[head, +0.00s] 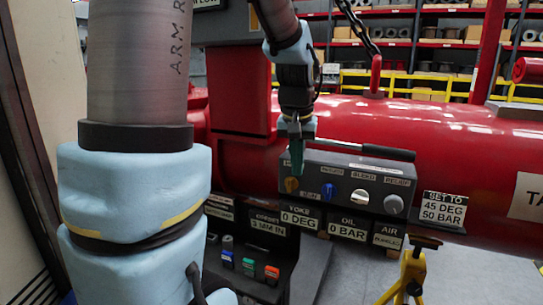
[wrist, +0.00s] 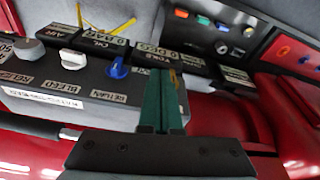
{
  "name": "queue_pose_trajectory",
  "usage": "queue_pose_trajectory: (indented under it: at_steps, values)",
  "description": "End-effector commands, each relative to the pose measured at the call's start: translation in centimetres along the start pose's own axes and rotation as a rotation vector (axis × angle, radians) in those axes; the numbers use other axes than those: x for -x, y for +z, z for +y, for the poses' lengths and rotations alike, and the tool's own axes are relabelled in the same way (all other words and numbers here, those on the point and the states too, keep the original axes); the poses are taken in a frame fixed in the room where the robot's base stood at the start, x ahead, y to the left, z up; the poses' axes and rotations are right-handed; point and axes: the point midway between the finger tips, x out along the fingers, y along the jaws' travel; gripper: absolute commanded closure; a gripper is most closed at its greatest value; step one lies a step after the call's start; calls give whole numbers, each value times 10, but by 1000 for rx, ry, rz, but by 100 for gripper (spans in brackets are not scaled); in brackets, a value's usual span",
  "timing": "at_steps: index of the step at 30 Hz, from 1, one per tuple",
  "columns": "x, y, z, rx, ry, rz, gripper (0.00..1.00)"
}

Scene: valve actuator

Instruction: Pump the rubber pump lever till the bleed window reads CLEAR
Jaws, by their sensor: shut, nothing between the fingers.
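The pump lever (head: 388,152) is a black grip on a thin metal rod, lying nearly level along the top of the grey valve box (head: 345,172). In the wrist view a short piece of its metal rod (wrist: 70,133) shows at lower left. My gripper (head: 297,170) has green fingers, pressed together and empty, pointing down at the box's left end near the yellow knob. In the wrist view the fingers (wrist: 160,95) partly cover that knob, right of the blue knob (wrist: 119,67). The AIR window (head: 387,240) seems to read BUBBLES; its small text is hard to make out.
The box carries yellow (head: 291,184), blue (head: 327,191), white (head: 360,197) and grey (head: 393,204) knobs. Plates read YOKE 0 DEG (head: 299,217) and OIL 0 BAR (head: 347,226). A red cylinder (head: 450,130) runs behind. A yellow stand (head: 412,275) is at right.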

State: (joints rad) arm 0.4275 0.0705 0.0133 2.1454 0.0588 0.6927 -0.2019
Motion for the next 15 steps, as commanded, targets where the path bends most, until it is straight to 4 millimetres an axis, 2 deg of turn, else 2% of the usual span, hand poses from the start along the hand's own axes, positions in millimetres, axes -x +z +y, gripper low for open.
queue_pose_trajectory:
  at_steps: [1, 3, 6, 10, 15]
  values:
    - [-16, 24, -27, 35, -9, -25, 100]
    - [-34, 56, -54, 69, -14, -47, 100]
    - [-51, 96, -81, 109, -20, -72, 100]
    - [-63, 132, -98, 142, -23, -91, 100]
    - [-67, 146, -104, 153, -24, -97, 100]
